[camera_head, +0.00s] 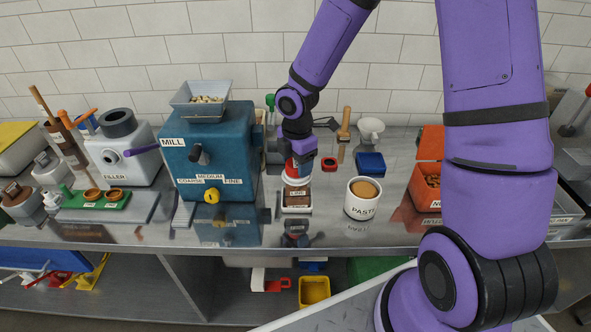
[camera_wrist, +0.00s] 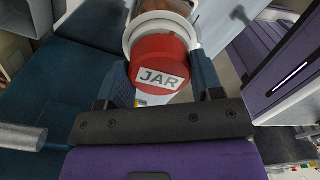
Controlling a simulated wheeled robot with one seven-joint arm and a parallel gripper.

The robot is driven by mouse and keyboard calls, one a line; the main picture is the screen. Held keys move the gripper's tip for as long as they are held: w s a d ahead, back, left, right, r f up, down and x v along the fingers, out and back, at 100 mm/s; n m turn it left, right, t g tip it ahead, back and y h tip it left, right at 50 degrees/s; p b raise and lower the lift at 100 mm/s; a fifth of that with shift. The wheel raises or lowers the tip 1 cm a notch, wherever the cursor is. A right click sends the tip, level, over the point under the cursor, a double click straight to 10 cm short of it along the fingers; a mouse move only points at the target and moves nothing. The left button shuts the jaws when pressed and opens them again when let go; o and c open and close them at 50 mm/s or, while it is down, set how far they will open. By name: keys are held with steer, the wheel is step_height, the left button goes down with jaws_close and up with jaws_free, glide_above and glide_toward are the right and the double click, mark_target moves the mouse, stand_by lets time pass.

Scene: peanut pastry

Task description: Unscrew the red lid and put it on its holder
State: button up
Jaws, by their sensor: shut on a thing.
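The red lid (camera_wrist: 158,48) is labelled JAR and sits between my two fingers in the wrist view. My gripper (camera_wrist: 162,82) is shut on it, with one dark finger on each side. A white round rim shows just beyond the lid. In the head view my gripper (camera_head: 299,160) points down at the red lid (camera_head: 291,170) over a small white jar (camera_head: 297,181) on the counter. The lid is at the jar's top; I cannot tell whether it is still threaded on.
The blue mill (camera_head: 225,150) stands close on the left. The white paste cup (camera_head: 362,205) and a blue box (camera_head: 370,163) are to the right, with an orange-red bin (camera_head: 430,145) farther right. A wooden-handled tool (camera_head: 345,122) and white funnel (camera_head: 371,127) are behind.

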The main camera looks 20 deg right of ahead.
steer(key=shift+r, duration=0.5)
steer(key=shift+r, duration=0.85)
steer(key=shift+r, duration=0.1)
steer(key=shift+r, duration=0.3)
step_height(320, 180, up, 4)
steer(key=shift+r, duration=0.2)
steer(key=w+d+f, duration=0.5)
steer(key=d, duration=0.3)
steer(key=w+d+f, duration=0.6)
steer(key=d, duration=0.2)
steer(key=shift+d, duration=0.2)
steer(key=shift+r, duration=0.1)
steer(key=shift+m, duration=0.4)
steer(key=shift+f, duration=2.9)
